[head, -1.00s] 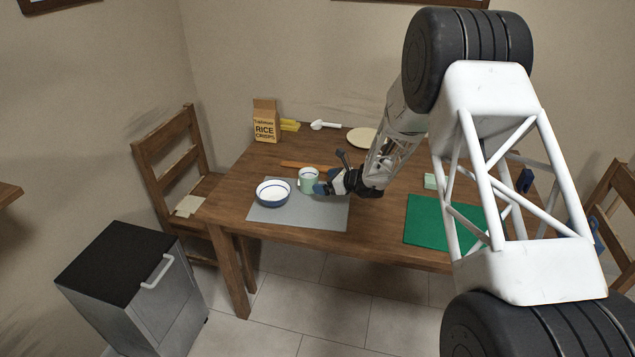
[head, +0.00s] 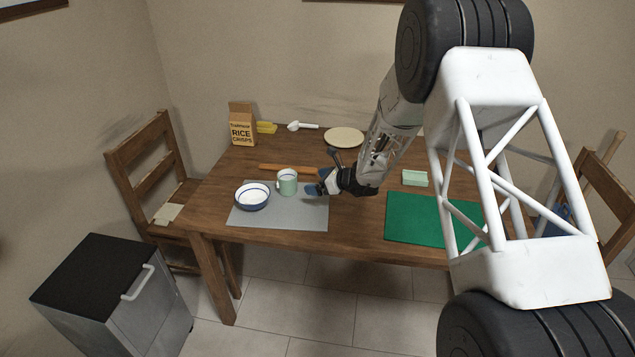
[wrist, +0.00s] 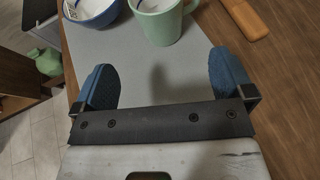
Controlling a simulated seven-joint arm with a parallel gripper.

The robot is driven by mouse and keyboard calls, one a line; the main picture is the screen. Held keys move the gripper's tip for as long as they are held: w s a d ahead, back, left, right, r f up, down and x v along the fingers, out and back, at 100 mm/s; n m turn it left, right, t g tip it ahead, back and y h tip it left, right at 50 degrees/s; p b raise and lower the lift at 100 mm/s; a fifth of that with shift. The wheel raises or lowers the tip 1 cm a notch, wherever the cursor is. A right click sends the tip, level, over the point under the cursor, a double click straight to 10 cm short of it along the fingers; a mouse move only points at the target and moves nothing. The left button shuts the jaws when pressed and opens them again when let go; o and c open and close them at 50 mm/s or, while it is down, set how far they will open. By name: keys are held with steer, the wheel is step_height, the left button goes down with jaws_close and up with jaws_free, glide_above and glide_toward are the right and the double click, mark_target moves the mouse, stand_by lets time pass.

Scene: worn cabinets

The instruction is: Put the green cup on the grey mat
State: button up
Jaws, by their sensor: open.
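The green cup (head: 287,184) stands upright on the back part of the grey mat (head: 290,219), just right of a bowl. In the wrist view the cup (wrist: 160,24) is at the top centre, ahead of my fingers, with its base on the mat (wrist: 165,75). My gripper (head: 318,186) is just right of the cup, over the mat's right side. In the wrist view my gripper (wrist: 165,80) is open, with two blue fingertips spread apart and nothing between them. A gap shows between the fingers and the cup.
A blue-and-white bowl (head: 252,197) sits on the mat left of the cup. A wooden rolling-pin-like object (head: 285,168) lies behind. A cereal box (head: 241,124), a plate (head: 344,137) and a white scoop (head: 302,126) are at the back. A green mat (head: 432,220) lies right.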

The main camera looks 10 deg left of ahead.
stand_by(0.4)
steer(key=s+d+r+n+g+h, duration=0.2)
steer(key=s+d+r+n, duration=0.5)
steer(key=s+r, duration=0.5)
steer(key=s+d+r+n+g+h, duration=0.1)
steer(key=s+d+r+n+h, duration=0.3)
steer(key=s+d+r, duration=0.65)
steer(key=s+d+r+n+h, duration=0.2)
steer(key=s+d, duration=0.3)
steer(key=s, duration=0.5)
steer(key=s+d+r+n+t+h, duration=0.1)
steer(key=s+d+n, duration=0.3)
steer(key=s, duration=0.7)
steer(key=s+d+r+n+h, duration=0.3)
steer(key=s+d+n+h, duration=0.1)
steer(key=s+d, duration=0.4)
steer(key=s, duration=0.2)
steer(key=shift+s+r+t, duration=0.25)
steer(key=shift+s+t, duration=0.05)
steer(key=shift+s, duration=0.1)
